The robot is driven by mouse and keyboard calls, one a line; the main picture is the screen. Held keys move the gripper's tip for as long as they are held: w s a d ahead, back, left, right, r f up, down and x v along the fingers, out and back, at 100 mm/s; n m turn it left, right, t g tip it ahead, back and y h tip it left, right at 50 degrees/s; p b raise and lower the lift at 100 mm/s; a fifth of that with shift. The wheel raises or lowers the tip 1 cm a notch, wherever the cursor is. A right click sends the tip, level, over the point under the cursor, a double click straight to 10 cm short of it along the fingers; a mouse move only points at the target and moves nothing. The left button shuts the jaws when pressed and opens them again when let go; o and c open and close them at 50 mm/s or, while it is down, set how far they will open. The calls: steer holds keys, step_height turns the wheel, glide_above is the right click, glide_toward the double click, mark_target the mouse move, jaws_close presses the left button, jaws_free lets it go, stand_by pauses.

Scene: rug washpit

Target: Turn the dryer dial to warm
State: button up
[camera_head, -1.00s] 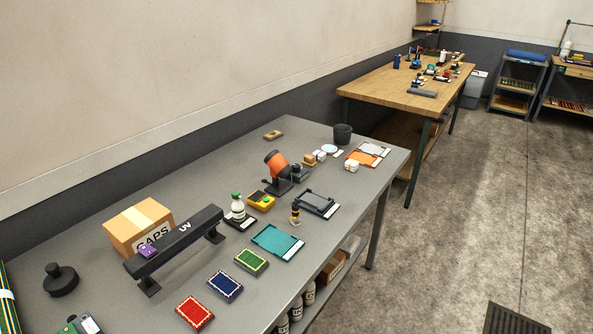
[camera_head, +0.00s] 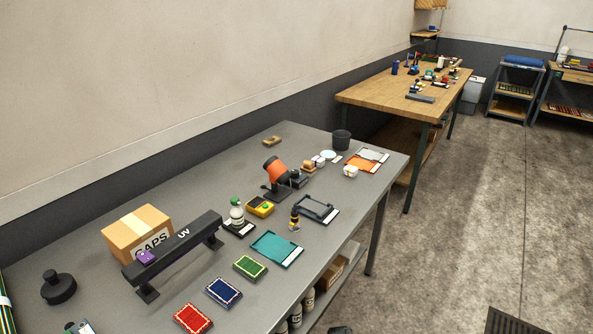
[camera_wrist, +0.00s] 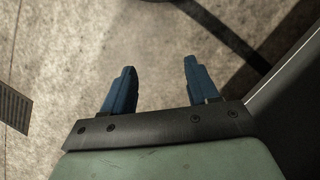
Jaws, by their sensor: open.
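The dryer (camera_head: 275,172) is an orange and black barrel on a dark stand, tilted, on the grey table near its far half. A small black box stands close beside its base on the right. I cannot make out the dial or its setting at this size. My gripper (camera_wrist: 160,64) shows in the wrist view with two blue fingers spread apart and nothing between them. The dryer is not in the wrist view.
On the grey table (camera_head: 180,188), a yellow device (camera_head: 260,207), a white bottle (camera_head: 237,214) and a dark frame tray (camera_head: 316,208) stand near the dryer. A black UV bar (camera_head: 175,247) and a cardboard box (camera_head: 138,233) are nearer. A floor grate (camera_head: 512,322) lies right.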

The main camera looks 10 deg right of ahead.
steer(key=w+d+r+t+h, duration=0.1)
steer(key=w+d+r+t, duration=0.1)
steer(key=w+d+r, duration=0.5)
steer(key=w+d+r+t, duration=0.15)
steer(key=w+d, duration=0.25)
steer(key=w, duration=0.7)
steer(key=w+d+r+t+h, duration=0.15)
steer(key=w+d+r, duration=0.35)
steer(key=w, duration=0.5)
steer(key=w+d+r+t+h, duration=0.1)
steer(key=w+d+r+t, duration=0.1)
steer(key=w+d+r, duration=0.55)
steer(key=w+d+r+t+h, duration=0.15)
steer(key=w+d+r, duration=0.25)
steer(key=d+r, duration=0.65)
steer(key=w+d+r+t, duration=0.2)
steer(key=w+d+r, duration=0.4)
steer(key=r, duration=0.6)
step_height(320, 180, up, 16)
steer(key=n+g+y, duration=0.5)
steer(key=n+y, duration=0.4)
steer(key=n, duration=0.5)
glide_above(295, 171)
steer(key=s+d, duration=0.2)
steer(key=d, duration=0.3)
steer(key=x, duration=1.3)
steer(key=shift+s+a, duration=0.1)
steer(key=shift+s, duration=0.15)
